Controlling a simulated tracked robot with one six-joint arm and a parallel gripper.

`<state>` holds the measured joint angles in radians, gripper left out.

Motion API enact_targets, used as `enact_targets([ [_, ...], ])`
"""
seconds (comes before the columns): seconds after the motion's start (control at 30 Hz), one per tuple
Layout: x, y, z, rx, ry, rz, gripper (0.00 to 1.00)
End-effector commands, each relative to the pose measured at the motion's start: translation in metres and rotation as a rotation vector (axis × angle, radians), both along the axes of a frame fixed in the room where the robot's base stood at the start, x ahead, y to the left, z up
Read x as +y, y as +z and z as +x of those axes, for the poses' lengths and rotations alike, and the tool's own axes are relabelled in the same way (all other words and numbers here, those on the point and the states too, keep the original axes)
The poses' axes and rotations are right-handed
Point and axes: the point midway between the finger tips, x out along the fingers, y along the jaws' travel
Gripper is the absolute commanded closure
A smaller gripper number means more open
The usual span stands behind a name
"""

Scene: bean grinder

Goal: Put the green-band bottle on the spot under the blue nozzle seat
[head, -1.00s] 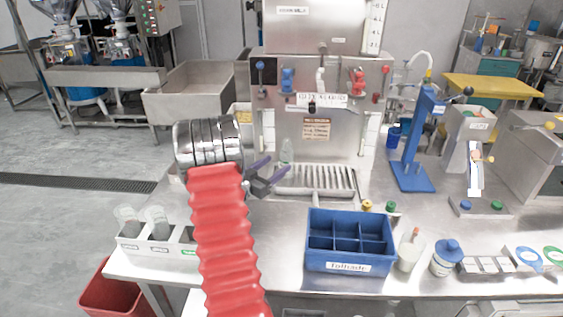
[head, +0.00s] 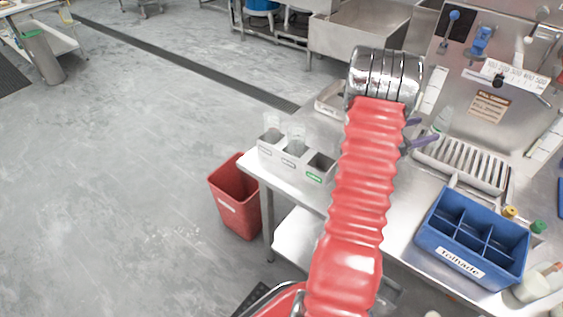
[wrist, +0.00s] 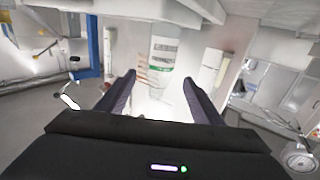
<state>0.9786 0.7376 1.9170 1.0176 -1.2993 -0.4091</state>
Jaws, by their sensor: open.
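The clear green-band bottle (head: 443,119) stands upright at the back left end of the slotted drip tray (head: 462,165). The blue nozzle seat (head: 482,40) is on the steel machine panel above that area. In the wrist view the bottle (wrist: 163,45) and its green band lie ahead, in line with the gap between the fingers. My gripper (head: 429,130) is open, its purple fingers close to the bottle's left side. In the wrist view both fingers (wrist: 160,78) are apart with nothing clamped between them. The bottle's exact base spot is partly hidden.
A white rack (head: 290,162) at the bench's left edge holds two clear bottles; its green-labelled slot is empty. A blue divided crate (head: 470,245) stands in front of the tray, small capped bottles beside it. A red bin (head: 238,197) is on the floor.

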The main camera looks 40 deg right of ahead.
Motion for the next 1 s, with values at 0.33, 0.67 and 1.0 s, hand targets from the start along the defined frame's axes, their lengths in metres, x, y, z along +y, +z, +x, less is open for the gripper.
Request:
enact_targets([
  [0.33,0.016,0.029,0.07,-0.075,0.187,0.047,0.39],
  [0.67,0.101,0.087,0.213,-0.178,0.613,0.2,0.39],
  [1.0,0.247,0.135,0.307,-0.175,1.019,0.392,0.39],
])
